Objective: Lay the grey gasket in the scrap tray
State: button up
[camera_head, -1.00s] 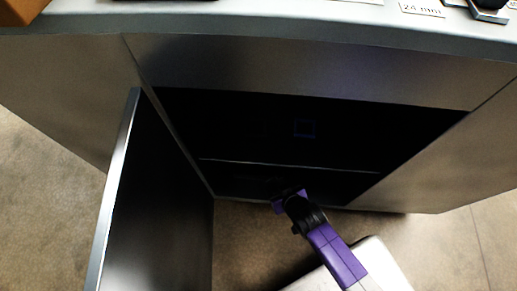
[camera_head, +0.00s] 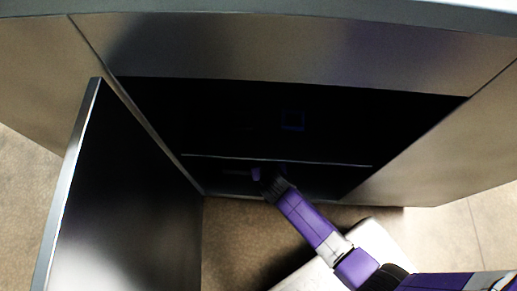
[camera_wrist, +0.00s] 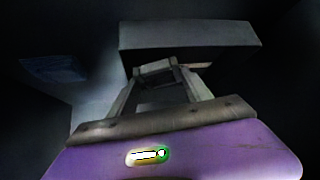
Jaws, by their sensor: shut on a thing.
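My gripper (camera_head: 264,174) reaches into the dark lower part of an open cabinet, its tip at about the level of a shelf edge. In the wrist view its fingers (camera_wrist: 157,70) are closed together beyond the purple palm. A flat-faced grey piece (camera_wrist: 190,36) sits at the fingertips, and I take it to be the grey gasket held there; its full shape is hidden in shadow. I cannot tell whether either is the scrap tray.
The cabinet door (camera_head: 122,190) stands open at the left. A thin pale shelf edge (camera_head: 275,159) crosses the dark opening. Solid cabinet panels flank the opening, and a worktop edge (camera_head: 300,12) runs above. Open floor (camera_head: 232,240) lies in front.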

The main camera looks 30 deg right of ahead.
jog(key=w, duration=0.1)
jog(key=w+d+f, duration=0.1)
jog(key=shift+w+f+b, duration=0.3)
jog(key=shift+b, duration=0.1)
jog(key=shift+w+d+f+b, duration=0.25)
jog(key=shift+w+f+b, duration=0.2)
jog(key=shift+w, duration=0.15)
jog(key=shift+w+d+f+b, duration=0.2)
jog(key=shift+w+f+b, duration=0.15)
jog(key=shift+w, duration=0.3)
jog(key=shift+w+d+f+b, duration=0.25)
jog(key=shift+w+f+b, duration=0.1)
jog(key=shift+w+f, duration=0.2)
jog(key=shift+f, duration=0.25)
jog(key=o, duration=1.2)
jog(key=shift+r, duration=0.15)
